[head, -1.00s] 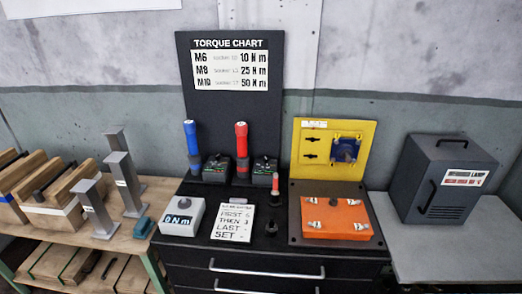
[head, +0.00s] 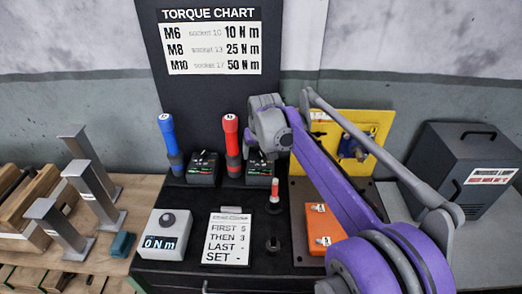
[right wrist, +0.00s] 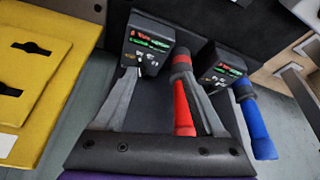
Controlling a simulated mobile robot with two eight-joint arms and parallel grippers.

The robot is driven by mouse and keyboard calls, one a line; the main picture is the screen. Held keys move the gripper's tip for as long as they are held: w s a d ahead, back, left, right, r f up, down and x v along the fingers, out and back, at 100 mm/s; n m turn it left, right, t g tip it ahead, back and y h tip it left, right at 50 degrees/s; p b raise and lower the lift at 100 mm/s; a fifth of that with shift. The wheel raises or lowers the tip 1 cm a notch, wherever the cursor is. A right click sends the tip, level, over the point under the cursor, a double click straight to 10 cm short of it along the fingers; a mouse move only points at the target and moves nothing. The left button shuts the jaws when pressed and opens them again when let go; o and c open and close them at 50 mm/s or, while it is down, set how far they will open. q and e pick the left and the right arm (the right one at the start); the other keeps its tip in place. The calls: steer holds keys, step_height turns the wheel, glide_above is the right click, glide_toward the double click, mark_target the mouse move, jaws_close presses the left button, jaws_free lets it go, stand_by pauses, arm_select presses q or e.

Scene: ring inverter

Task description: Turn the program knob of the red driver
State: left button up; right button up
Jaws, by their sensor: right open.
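The red driver (head: 231,140) stands upright on the bench, left of my right gripper. Its black program box (head: 262,170) is partly hidden by that gripper. My right gripper (head: 264,146) is over the box, open and empty. In the right wrist view its fingers (right wrist: 160,76) are spread, the left fingertip overlapping the box's lower edge. The red driver (right wrist: 183,100) appears between the fingers; contact cannot be told. My left gripper is out of view.
The blue driver (head: 168,140) and its box (head: 203,170) stand to the left. A torque chart (head: 211,40) is behind. A 0 Nm display (head: 163,235), an order card (head: 228,238) and a small red-topped post (head: 274,193) stand in front.

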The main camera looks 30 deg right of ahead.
glide_toward(261, 153)
step_height(261, 153, up, 3)
steer(key=s+a, duration=0.1)
steer(key=s, duration=0.1)
steer(key=shift+m, duration=0.4)
steer(key=x, duration=1.1)
steer(key=shift+w+d+f, duration=0.1)
steer(key=shift+w+d, duration=0.15)
steer(key=shift+w, duration=0.1)
steer(key=shift+c, duration=0.4)
jaws_close()
